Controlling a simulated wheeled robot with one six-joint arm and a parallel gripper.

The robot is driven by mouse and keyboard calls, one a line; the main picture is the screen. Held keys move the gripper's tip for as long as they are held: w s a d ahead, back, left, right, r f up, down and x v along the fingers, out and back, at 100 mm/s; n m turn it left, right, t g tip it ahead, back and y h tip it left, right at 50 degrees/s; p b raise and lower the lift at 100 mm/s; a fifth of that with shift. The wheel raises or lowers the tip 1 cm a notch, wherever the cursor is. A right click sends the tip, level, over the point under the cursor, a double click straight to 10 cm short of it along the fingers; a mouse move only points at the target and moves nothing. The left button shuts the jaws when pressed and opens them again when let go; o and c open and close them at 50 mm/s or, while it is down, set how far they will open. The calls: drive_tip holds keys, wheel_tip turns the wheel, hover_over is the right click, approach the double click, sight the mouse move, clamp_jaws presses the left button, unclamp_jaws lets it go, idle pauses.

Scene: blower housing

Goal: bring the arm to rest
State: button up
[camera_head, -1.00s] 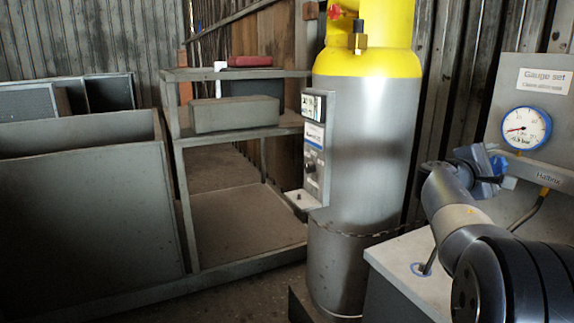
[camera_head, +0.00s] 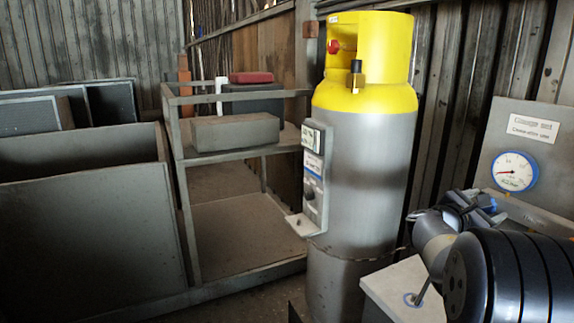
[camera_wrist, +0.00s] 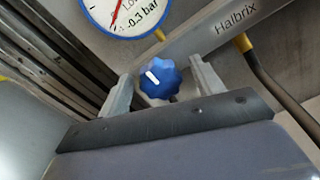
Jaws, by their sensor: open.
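My gripper (camera_head: 484,208) is at the right of the head view, in front of the gauge panel (camera_head: 545,150), and looks small and dark there. In the wrist view my gripper (camera_wrist: 160,70) is open, with one grey finger on each side of a blue fluted knob (camera_wrist: 160,78) with a white mark. A gap shows between the knob and each finger. I cannot tell how deep the knob sits between them. A round blue-rimmed gauge (camera_head: 515,172) is on the panel just above and right of my gripper. It also shows in the wrist view (camera_wrist: 125,12).
A grey cylinder with a yellow top (camera_head: 362,165) stands left of my arm, with a control box (camera_head: 314,175) on its side. A grey shelf rack (camera_head: 235,268) stands further left. A hose (camera_wrist: 265,75) hangs right of the knob.

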drive_tip(key=shift+n+p, duration=0.35)
drive_tip(key=shift+n, duration=0.15)
